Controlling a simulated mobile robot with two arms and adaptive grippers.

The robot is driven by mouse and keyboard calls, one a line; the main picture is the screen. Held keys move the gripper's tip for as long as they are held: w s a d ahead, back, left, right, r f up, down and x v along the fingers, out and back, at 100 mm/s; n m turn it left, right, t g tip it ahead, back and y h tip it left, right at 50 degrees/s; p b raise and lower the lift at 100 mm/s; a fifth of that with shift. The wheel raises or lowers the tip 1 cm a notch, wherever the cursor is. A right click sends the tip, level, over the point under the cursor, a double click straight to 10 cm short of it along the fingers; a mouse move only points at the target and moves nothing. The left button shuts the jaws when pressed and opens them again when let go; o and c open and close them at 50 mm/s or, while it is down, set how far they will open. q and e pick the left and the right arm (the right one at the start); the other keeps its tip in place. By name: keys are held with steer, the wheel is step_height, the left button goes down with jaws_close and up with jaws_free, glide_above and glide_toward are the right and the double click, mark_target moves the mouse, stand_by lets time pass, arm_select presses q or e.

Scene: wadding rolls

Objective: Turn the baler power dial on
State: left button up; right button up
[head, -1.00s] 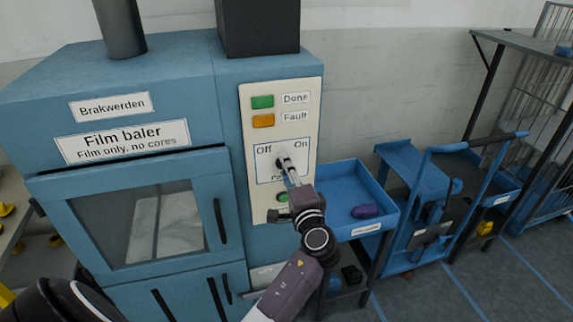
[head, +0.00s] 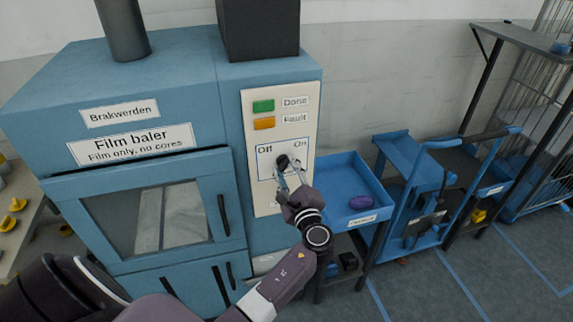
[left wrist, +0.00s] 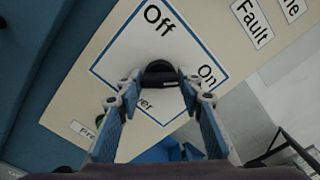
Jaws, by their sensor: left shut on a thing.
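The baler power dial (head: 282,161) is a black knob on the cream control panel (head: 263,205) of the blue film baler (head: 180,75). Its white label reads Off at left and On at right. My left gripper (head: 288,172) is at the dial, its fingers on either side of the knob. In the left wrist view the black dial (left wrist: 160,72) sits between the fingertips of my left gripper (left wrist: 160,84), which is shut on it. I cannot tell which word the dial points to. My right gripper is out of view.
Green and orange lamps (head: 264,123) sit above the dial. A blue tray cart (head: 340,180) with a purple item (head: 361,202) stands right of the baler. A blue trolley (head: 425,190) stands farther right. Floor at the lower right is clear.

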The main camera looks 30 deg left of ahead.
arm_select(q)
steer(key=shift+f+m, duration=0.1)
steer(key=shift+m, duration=0.3)
steer(key=o, duration=1.2)
steer(key=shift+c, duration=0.2)
steer(key=shift+d, duration=0.1)
steer(key=v, duration=1.2)
